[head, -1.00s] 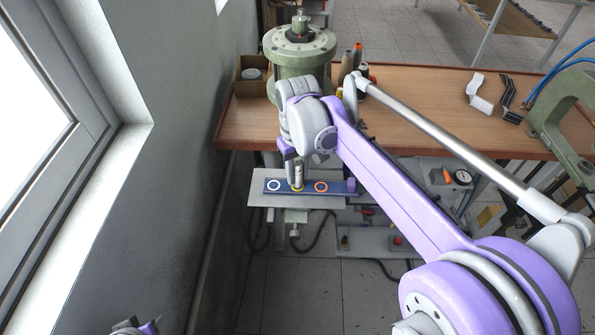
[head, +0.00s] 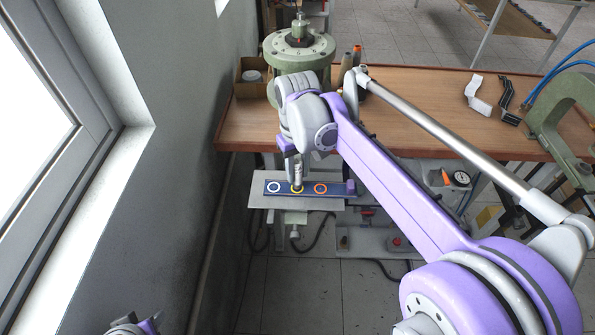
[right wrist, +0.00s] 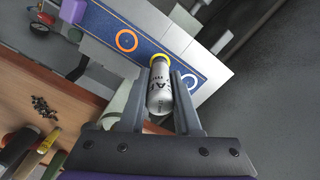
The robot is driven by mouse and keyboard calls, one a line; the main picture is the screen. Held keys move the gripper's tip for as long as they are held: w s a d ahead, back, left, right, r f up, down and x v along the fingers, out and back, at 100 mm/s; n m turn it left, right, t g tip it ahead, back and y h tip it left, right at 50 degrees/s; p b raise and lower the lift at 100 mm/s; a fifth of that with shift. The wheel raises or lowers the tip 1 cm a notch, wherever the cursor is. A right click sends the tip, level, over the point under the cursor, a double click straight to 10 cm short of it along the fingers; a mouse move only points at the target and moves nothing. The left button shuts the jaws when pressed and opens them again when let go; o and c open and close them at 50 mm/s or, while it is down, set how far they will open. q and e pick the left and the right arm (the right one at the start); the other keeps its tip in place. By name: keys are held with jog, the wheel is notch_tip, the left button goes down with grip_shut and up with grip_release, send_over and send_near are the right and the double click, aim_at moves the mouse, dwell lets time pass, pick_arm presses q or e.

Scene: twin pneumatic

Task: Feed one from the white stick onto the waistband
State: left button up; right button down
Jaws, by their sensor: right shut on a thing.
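My right gripper (head: 297,172) is shut on the white stick (right wrist: 160,92), a short pale cylinder with dark lettering. The stick also shows in the head view (head: 298,178), roughly upright. Its far end is at the yellow ring (head: 297,189) in the middle of the blue waistband strip (head: 309,188); I cannot tell whether it touches. A white ring (head: 274,187) lies to the left on the strip and an orange ring (head: 320,188) to the right. My left gripper (head: 138,327) is only partly in view at the bottom edge, its jaws unclear.
The strip lies on a grey plate (head: 262,202) in front of the wooden table (head: 420,115). A green round machine (head: 299,48) and a cardboard box (head: 246,88) stand behind. The wall and window are close on the left.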

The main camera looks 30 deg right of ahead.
aim_at(297, 160)
jog(key=shift+w+r+p, duration=0.1)
jog(key=shift+r+p, duration=0.8)
jog(key=shift+r, duration=1.2)
pick_arm(q)
jog(key=w+r, duration=0.1)
jog(key=r, duration=0.2)
jog(key=shift+w, duration=0.35)
jog(key=shift+s, duration=0.15)
jog(key=shift+f, duration=0.1)
pick_arm(e)
jog(key=shift+f, duration=0.1)
